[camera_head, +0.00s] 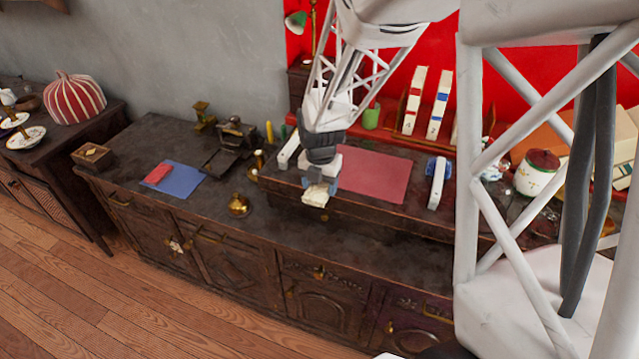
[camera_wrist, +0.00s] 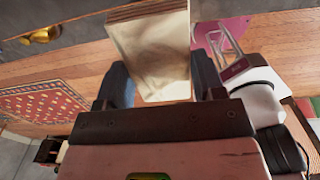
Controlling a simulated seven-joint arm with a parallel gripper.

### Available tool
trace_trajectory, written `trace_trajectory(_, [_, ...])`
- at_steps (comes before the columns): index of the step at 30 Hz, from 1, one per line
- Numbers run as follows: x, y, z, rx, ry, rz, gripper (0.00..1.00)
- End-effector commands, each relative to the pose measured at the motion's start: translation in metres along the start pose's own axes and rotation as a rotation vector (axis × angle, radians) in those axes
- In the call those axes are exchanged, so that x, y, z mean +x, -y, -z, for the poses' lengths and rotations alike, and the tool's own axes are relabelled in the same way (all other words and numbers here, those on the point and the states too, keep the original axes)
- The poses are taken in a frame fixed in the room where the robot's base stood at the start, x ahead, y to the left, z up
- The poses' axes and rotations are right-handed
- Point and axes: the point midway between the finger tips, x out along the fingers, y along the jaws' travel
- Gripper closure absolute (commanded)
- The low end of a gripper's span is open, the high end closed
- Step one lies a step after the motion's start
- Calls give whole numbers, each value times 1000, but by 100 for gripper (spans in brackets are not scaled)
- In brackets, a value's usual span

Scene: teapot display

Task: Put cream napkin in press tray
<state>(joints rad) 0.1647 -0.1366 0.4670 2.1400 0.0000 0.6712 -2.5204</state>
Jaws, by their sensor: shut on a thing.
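My gripper (camera_head: 320,182) is shut on the cream napkin (camera_head: 315,196), a small pale folded piece. They are over the front edge of the raised dark chest, to the right of the brass bell. In the wrist view the napkin (camera_wrist: 152,52) stands out between the two dark fingers of my gripper (camera_wrist: 161,85). A dark press (camera_head: 236,132) stands toward the back of the cabinet top, left of my gripper. A flat dark tray (camera_head: 219,162) lies at its front and looks empty. I see no other cream napkin.
A blue mat (camera_head: 182,184) with a red folded piece (camera_head: 158,173) lies left of the tray. A brass bell (camera_head: 238,205) stands between the tray and my gripper. A dark red mat (camera_head: 374,175) lies on the chest. The cabinet's front top is mostly clear.

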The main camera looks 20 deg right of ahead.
Motion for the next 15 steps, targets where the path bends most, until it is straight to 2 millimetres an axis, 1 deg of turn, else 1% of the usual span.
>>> trace_trajectory(10, [-1,-2,-2,15,0,0,64])
trace_trajectory(15, [-5,-9,-9,76,0,0,64])
